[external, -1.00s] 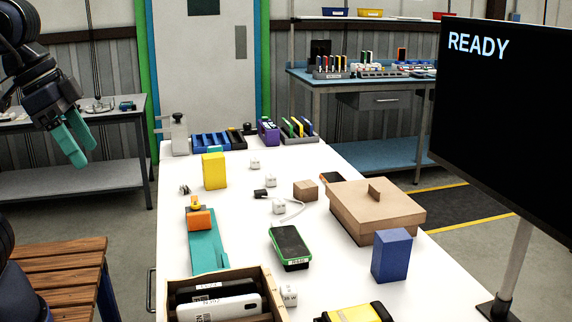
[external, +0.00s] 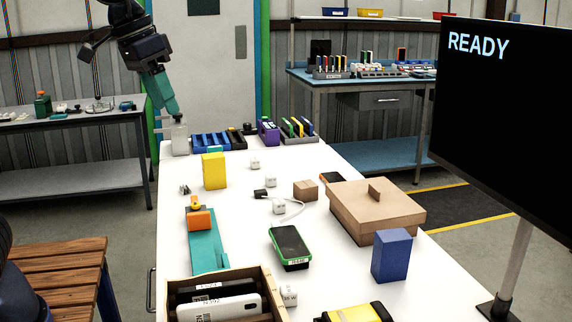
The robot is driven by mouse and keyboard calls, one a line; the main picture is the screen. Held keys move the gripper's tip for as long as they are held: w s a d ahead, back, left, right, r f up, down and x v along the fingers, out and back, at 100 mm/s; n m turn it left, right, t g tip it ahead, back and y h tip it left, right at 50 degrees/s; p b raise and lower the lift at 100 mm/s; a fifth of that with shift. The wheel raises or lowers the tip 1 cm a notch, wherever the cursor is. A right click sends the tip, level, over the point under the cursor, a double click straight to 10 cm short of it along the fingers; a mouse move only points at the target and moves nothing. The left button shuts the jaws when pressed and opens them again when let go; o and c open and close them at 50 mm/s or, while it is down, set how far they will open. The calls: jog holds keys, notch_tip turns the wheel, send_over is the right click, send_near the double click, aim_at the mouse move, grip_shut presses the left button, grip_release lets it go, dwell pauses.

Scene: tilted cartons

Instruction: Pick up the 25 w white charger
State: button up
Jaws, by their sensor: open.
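Several small white charger cubes stand on the white table. One charger (external: 289,295) is at the near end, beside the wooden box, with dark print too small to read surely. Another charger (external: 279,206) is mid-table by a white cable, and two more, a charger (external: 271,181) and a charger (external: 255,163), stand farther back. I cannot tell which is the 25 W one. My gripper (external: 174,112) has teal fingers seen nearly edge-on. It is open and empty, pointing down over the far left corner, apart from all the chargers.
A grey stand (external: 180,138) is just below my gripper. A yellow block (external: 214,171), a teal holder (external: 206,244), a green-edged device (external: 290,243), a brown lidded box (external: 376,209) and a blue block (external: 392,255) stand around the chargers. The wooden box (external: 272,293) holds phones.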

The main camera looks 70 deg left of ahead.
jog(key=w+a+n, duration=0.3)
jog(key=w+a, duration=0.5)
jog(key=w, duration=0.3)
jog(key=n+g, duration=0.4)
jog(key=n, duration=0.7)
send_over(270, 174)
notch_tip(270, 174, down, 29)
jog(key=shift+w+d+r, duration=0.1)
jog(key=shift+w, duration=0.05)
notch_tip(270, 174, down, 10)
jog(key=shift+f, duration=0.15)
jog(key=c, duration=1.1)
